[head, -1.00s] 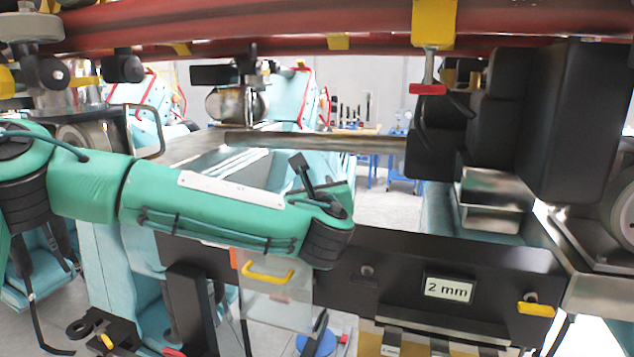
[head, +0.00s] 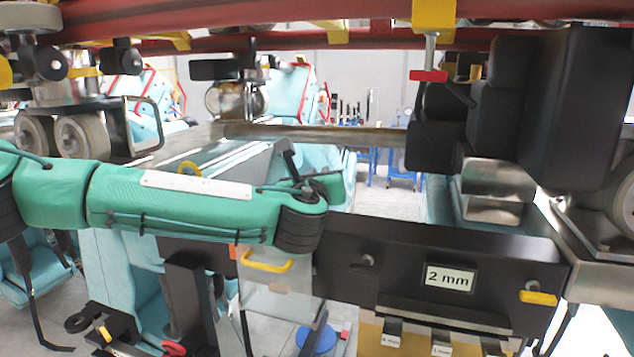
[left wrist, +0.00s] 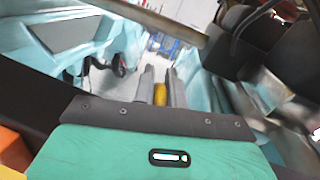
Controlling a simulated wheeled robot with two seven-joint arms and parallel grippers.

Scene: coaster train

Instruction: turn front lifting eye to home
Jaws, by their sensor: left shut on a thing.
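In the left wrist view, my left gripper (left wrist: 162,88) has its two grey fingers on either side of a small yellow piece (left wrist: 160,96), which appears to be the lifting eye; it is shut on it. Most of the piece is hidden between the fingers. In the head view, my green left arm crosses from the left, and its hand is largely hidden behind the black joint. A yellow ring (head: 188,168) stands just behind that arm, partly covered; I cannot tell whether it is a lifting eye. My right gripper is not in view.
A dark beam with a "2 mm" label (head: 450,278) runs below the arm. Red rails (head: 330,38) cross overhead. Black blocks (head: 570,110) stand at the right. A yellow-handled clear box (head: 280,285) hangs in front. Wheels (head: 82,137) stand at the left.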

